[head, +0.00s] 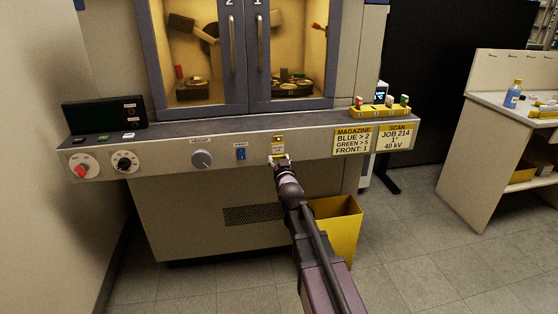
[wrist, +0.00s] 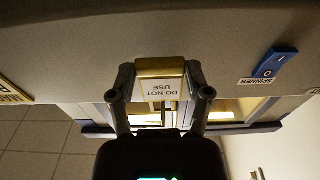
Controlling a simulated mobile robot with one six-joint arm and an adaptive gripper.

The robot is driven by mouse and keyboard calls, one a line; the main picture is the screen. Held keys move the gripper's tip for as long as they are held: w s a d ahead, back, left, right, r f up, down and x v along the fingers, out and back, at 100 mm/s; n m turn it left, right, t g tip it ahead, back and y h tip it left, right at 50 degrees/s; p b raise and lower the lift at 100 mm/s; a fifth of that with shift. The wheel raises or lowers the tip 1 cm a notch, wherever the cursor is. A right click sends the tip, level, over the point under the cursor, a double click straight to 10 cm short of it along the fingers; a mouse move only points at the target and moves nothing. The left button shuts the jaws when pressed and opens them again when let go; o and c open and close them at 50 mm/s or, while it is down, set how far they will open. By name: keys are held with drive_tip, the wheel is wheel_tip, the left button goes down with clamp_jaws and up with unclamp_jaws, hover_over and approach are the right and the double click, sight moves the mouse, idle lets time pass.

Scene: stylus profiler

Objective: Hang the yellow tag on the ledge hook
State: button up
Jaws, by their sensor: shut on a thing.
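The yellow tag (wrist: 160,88), with a white label reading DO NOT USE, sits between the two fingers of my gripper (wrist: 160,80) in the wrist view, where the lettering appears upside down. The gripper is shut on the tag's sides. In the head view, the tag (head: 278,143) is at the front face of the machine's ledge, right of the blue spinner switch, with my gripper (head: 279,157) just below it. I cannot make out the ledge hook; the tag or gripper may hide it. I cannot tell whether the tag touches the ledge.
The blue spinner switch (head: 241,153) and the height knob (head: 202,159) are left of the tag on the ledge front. The magazine label (head: 353,140) is to the right. A yellow bin (head: 341,228) stands on the floor below, beside my arm.

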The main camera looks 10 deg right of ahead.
drive_tip(key=o, duration=1.4)
drive_tip(key=shift+c, duration=0.2)
drive_tip(key=shift+s+f, duration=0.15)
drive_tip(key=shift+s, duration=1.85)
drive_tip(key=shift+s+f, duration=0.1)
drive_tip(key=shift+s, duration=1.9)
drive_tip(key=shift+w, duration=0.15)
